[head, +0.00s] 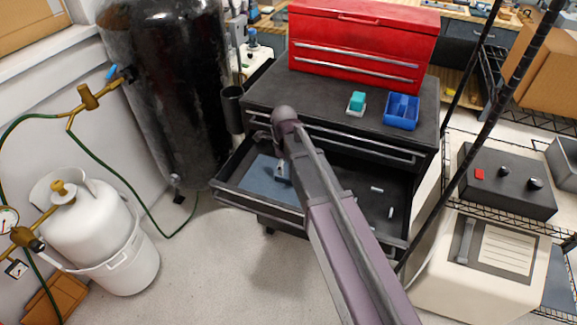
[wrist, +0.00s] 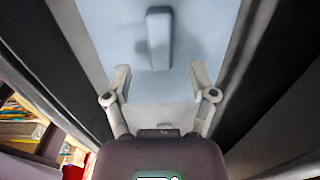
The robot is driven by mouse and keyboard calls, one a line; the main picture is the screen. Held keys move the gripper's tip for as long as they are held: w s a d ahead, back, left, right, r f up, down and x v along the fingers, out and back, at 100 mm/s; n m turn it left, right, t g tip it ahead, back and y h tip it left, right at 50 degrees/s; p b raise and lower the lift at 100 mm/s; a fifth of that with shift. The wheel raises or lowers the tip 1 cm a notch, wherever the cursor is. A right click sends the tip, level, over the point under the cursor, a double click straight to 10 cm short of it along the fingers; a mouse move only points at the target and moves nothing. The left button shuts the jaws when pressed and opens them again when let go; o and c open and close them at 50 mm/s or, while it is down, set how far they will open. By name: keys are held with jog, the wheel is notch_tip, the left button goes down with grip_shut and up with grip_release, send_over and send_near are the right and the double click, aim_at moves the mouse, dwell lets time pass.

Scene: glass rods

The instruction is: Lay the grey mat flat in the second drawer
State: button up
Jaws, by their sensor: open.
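The grey mat (head: 256,183), blue-grey in these views, lies flat in the left part of the open drawer (head: 333,216). This drawer is directly below a closed top drawer (head: 350,140) of the dark cabinet. A raised block (wrist: 159,38) of similar colour stands on the mat (wrist: 105,25) in the wrist view. My gripper (head: 280,160) is over the mat in the head view, beside the block. In the wrist view my gripper (wrist: 160,76) has its fingers spread with nothing between them, and the block lies ahead of them. My arm hides part of the drawer's middle.
Small pale pieces (head: 376,189) lie in the drawer's right part. A red toolbox (head: 360,45), a teal block (head: 357,101) and a blue tray (head: 402,112) stand on the cabinet. A black tank (head: 170,90) is left; a wire rack with equipment (head: 508,180) is right.

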aim_at(285, 175)
notch_tip(285, 175, up, 7)
jog(key=p, duration=0.6)
dwell(0.9)
jog(key=s+d+n, duration=0.6)
jog(key=d+n, duration=0.4)
jog(key=n, duration=0.1)
jog(key=s+d+n, duration=0.7)
jog(key=d+n, duration=0.3)
jog(key=n, duration=0.1)
jog(key=shift+d, duration=0.3)
